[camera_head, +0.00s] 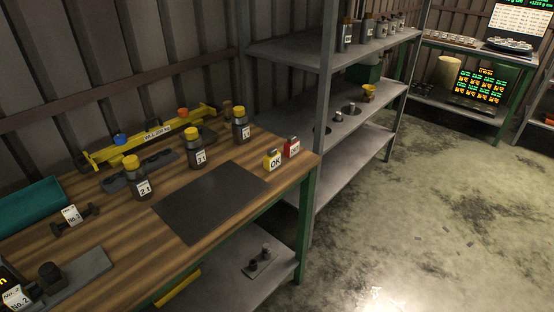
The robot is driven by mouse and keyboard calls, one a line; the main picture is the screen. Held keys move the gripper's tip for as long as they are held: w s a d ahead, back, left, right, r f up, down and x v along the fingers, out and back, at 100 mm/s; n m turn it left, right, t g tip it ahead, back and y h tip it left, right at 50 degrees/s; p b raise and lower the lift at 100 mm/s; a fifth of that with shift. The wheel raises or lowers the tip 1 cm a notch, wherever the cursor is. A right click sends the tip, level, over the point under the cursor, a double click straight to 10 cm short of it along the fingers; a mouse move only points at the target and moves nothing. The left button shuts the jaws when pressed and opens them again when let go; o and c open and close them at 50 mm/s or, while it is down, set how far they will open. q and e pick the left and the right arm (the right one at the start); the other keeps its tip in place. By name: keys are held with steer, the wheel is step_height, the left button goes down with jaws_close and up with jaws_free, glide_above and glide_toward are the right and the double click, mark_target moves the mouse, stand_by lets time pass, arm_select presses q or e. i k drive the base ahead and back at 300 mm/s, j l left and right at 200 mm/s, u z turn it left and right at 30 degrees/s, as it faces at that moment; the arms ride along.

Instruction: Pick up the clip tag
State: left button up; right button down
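A small yellow tag marked "OK" (273,160) stands near the right edge of the wooden workbench (120,230). A small red tag (292,147) with a white label stands just behind it to the right. Both look like clip tags, and I cannot tell which one the task means. Nothing is holding either tag. Neither of my grippers is in view.
A dark mat (210,202) lies left of the tags. Several yellow-capped bottles, including one marked 2.1 (142,188), stand behind it, before a yellow rail (150,138). A grey metal shelf (345,105) stands right of the bench.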

mark_target(272, 160)
steer(key=u, duration=1.95)
steer(key=z, duration=1.95)
steer(key=i+j+z, duration=0.15)
steer(key=z, duration=0.25)
steer(key=i+j+z, duration=0.1)
steer(key=j+z, duration=0.25)
steer(key=l, duration=0.1)
